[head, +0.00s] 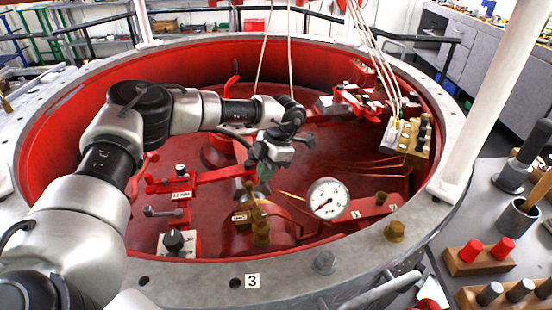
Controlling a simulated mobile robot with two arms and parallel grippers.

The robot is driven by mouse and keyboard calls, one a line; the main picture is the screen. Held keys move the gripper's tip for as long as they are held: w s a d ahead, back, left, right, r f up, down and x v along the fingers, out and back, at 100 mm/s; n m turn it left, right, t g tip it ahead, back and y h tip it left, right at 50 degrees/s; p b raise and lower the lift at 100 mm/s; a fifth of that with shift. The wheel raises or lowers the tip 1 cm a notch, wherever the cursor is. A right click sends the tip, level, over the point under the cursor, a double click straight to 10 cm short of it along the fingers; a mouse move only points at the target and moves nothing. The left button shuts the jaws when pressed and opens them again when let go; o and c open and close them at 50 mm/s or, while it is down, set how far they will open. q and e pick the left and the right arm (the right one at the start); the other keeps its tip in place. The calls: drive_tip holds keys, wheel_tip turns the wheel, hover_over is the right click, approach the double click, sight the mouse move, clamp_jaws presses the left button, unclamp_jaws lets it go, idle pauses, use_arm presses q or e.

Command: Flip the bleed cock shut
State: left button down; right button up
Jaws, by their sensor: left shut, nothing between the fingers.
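My left arm reaches in from the left over the red round well. My left gripper (264,178) points down at the middle of the well, shut and empty. Just below it stands a brass cock (261,232) with a thin upright brass stem or lever, beside the round white pressure gauge (328,199). I take this brass fitting to be the bleed cock. The gripper is very close above its top; I cannot tell whether they touch. The lever's exact angle is too small to make out. My right gripper is not in view.
A grey bolted rim (405,257) surrounds the well. A black knob (174,241) and a small grey lever (163,212) sit left of the cock. A yellowish block with black knobs (417,141) is at right. A pale post (497,95) rises at far right.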

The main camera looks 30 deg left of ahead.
use_arm(q)
drive_tip(key=shift+s+a, duration=0.4)
drive_tip(key=shift+s, duration=0.3)
drive_tip(key=shift+s+a+n+p, duration=0.1)
drive_tip(key=shift+a+n+p, duration=0.1)
drive_tip(key=shift+n+p, duration=0.15)
